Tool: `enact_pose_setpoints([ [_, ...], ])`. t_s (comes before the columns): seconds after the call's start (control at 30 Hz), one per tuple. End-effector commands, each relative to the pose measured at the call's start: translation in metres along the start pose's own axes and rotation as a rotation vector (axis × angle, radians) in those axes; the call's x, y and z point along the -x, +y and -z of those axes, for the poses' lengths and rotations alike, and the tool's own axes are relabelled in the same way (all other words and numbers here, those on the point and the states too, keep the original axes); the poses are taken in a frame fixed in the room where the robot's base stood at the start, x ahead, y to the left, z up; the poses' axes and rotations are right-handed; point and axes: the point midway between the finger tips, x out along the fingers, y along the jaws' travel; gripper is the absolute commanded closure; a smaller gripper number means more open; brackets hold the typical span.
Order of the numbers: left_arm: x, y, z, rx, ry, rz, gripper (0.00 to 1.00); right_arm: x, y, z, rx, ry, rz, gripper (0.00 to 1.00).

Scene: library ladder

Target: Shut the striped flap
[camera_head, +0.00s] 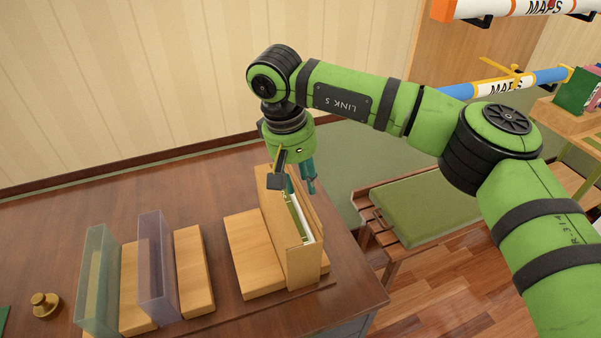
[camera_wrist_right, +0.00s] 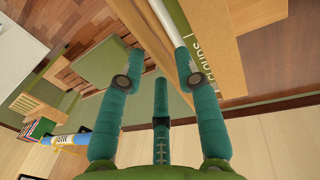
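I cannot make out a striped flap in either view. A light wooden holder (camera_head: 305,268) stands upright on the desk, with a thin green and white book (camera_head: 298,217) in its slot. My right gripper (camera_head: 308,187) is above and behind the holder's far end. In the right wrist view its teal fingers (camera_wrist_right: 160,82) are spread apart with nothing gripped between them. The right-hand finger there overlaps the wooden holder (camera_wrist_right: 255,50) and the book (camera_wrist_right: 205,35), whose lettering is partly cut off; contact cannot be told. My left gripper is not in view.
Clear dividers (camera_head: 156,265) and wooden blocks (camera_head: 194,270) stand at the left of the desk (camera_head: 350,292), near a brass weight (camera_head: 45,305). A green-cushioned bench (camera_head: 420,215) stands at the right. Map tubes (camera_head: 545,78) hang on the wall. The desk's back left is clear.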

Motion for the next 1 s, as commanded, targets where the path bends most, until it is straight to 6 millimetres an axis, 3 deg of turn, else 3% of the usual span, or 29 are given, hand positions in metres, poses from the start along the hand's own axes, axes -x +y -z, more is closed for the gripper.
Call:
enact_pose_setpoints([
  [0.13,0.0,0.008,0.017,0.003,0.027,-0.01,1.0,-0.003,0.0,0.0,0.001,0.0,0.0,0.67],
  [0.27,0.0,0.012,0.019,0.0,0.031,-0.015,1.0,-0.002,0.0,0.0,0.001,0.0,0.0,0.67],
  [0.33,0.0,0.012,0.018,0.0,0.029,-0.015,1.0,-0.002,-0.001,0.0,0.001,0.0,0.0,0.95],
  [0.37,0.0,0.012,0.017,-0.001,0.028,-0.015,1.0,-0.002,-0.001,0.0,0.001,0.0,0.0,1.0],
  [0.77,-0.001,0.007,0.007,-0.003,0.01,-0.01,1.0,-0.002,-0.002,0.0,0.002,0.002,-0.03,1.0],
  [1.0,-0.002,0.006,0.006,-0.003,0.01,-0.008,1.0,-0.001,-0.009,0.001,0.002,0.004,-0.158,1.0],
])
